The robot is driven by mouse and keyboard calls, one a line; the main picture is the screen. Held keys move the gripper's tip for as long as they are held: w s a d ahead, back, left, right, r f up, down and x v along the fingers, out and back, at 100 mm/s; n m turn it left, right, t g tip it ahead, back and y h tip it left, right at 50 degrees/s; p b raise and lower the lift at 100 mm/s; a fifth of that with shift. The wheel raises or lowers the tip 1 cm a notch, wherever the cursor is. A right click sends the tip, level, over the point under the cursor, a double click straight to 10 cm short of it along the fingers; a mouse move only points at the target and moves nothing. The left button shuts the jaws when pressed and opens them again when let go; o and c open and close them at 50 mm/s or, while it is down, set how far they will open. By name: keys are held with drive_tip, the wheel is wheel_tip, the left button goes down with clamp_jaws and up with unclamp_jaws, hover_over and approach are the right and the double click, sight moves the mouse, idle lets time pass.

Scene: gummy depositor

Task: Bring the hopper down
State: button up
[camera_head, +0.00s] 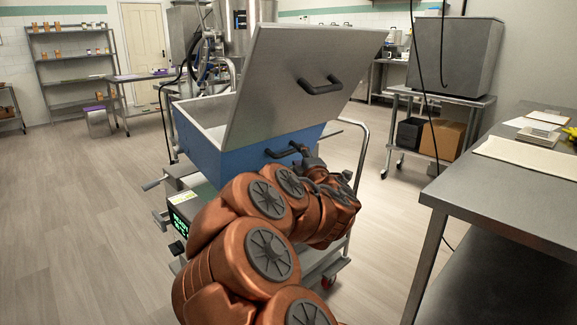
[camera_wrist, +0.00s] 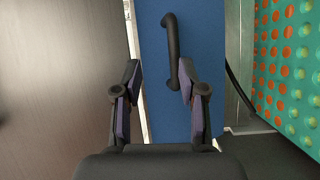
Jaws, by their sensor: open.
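The hopper (camera_head: 205,150) is a blue box on the depositor, with its metal lid (camera_head: 290,85) tilted up and open. A dark bar handle (camera_head: 283,150) is on the hopper's blue front, and another dark handle (camera_head: 322,84) is on the lid. In the wrist view the blue front (camera_wrist: 158,110) fills the middle, with its handle (camera_wrist: 171,50) upright in the picture. My gripper (camera_wrist: 160,82) is open, and the handle's lower end lies between the fingers, nearer the right one. I cannot tell whether they touch. My arm partly hides the hopper's front in the head view.
A green sheet with orange round spots (camera_wrist: 285,70) lies at the right in the wrist view. A steel table (camera_head: 500,195) stands at the right, and a cart (camera_head: 440,100) stands behind it. The floor at left (camera_head: 80,220) is clear.

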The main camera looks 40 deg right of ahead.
sight(290, 153)
drive_tip(key=shift+w+d+f+n+t+y+b, duration=0.3)
drive_tip(key=shift+w+d, duration=0.2)
drive_tip(key=shift+w, duration=0.75)
drive_tip(key=shift+w+d+f+n+t+y+b, duration=0.15)
drive_tip(key=shift+w+d+n, duration=0.3)
drive_tip(key=shift+w, duration=0.85)
drive_tip(key=shift+w+d+f+n+t+y+b, duration=0.15)
drive_tip(key=shift+w+d+f+n+y, duration=0.3)
drive_tip(key=shift+w, duration=0.8)
drive_tip(key=shift+d+r, duration=0.1)
drive_tip(key=shift+r, duration=0.05)
clamp_jaws()
